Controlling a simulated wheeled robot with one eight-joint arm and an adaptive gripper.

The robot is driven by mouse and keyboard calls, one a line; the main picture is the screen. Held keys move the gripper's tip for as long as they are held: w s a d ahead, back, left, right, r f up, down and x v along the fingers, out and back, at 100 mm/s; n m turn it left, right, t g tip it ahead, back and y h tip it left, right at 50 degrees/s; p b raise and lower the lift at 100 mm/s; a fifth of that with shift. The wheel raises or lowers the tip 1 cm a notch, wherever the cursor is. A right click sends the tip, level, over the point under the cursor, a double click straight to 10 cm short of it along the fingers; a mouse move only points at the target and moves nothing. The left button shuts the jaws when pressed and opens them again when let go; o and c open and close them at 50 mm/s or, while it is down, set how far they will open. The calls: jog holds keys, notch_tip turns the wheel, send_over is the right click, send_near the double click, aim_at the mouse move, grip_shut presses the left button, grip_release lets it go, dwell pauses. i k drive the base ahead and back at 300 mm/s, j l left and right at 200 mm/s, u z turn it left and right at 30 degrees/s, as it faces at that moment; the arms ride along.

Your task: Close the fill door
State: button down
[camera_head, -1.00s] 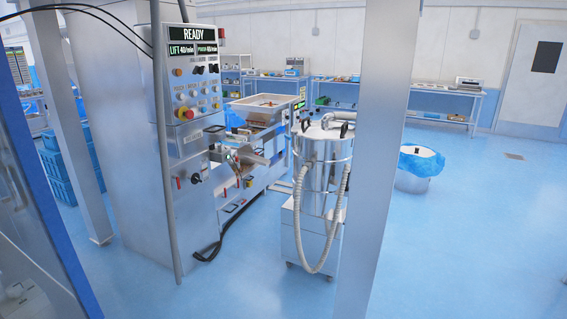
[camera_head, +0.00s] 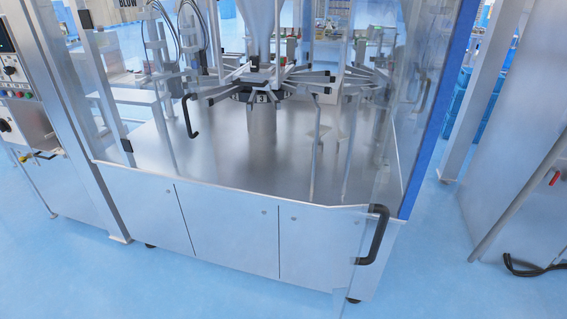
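A clear glass panel with a blue-edged post beside it, apparently the fill door (camera_head: 400,120), stands at the right side of the machine enclosure. A black bar handle (camera_head: 375,235) is at its lower part, in front of the cabinet's right end. The panel looks swung outward, but its clear edges are hard to make out. A second black handle (camera_head: 190,116) shows at the left of the enclosure front. My gripper is not in view.
Inside the enclosure is a carousel (camera_head: 262,85) of metal arms above a steel deck (camera_head: 235,150). Steel cabinet doors (camera_head: 230,230) lie below. A control panel (camera_head: 12,70) is at left and another steel machine (camera_head: 520,190) at right. Blue floor (camera_head: 190,285) is clear in front.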

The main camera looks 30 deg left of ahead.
aim_at(373, 27)
jog(key=i+l+u, duration=0.15)
jog(key=u, duration=0.25)
jog(key=i+l+u, duration=0.2)
jog(key=u, duration=0.2)
jog(key=i+l+u, duration=0.15)
jog(key=u, duration=0.25)
jog(key=l+u, duration=0.4)
jog(key=i+l+u, duration=0.1)
jog(key=l+u, duration=0.2)
jog(key=u, duration=0.15)
jog(key=k+l+z, duration=0.15)
jog(key=k+j, duration=0.1)
jog(key=j, duration=0.15)
jog(key=l, duration=0.25)
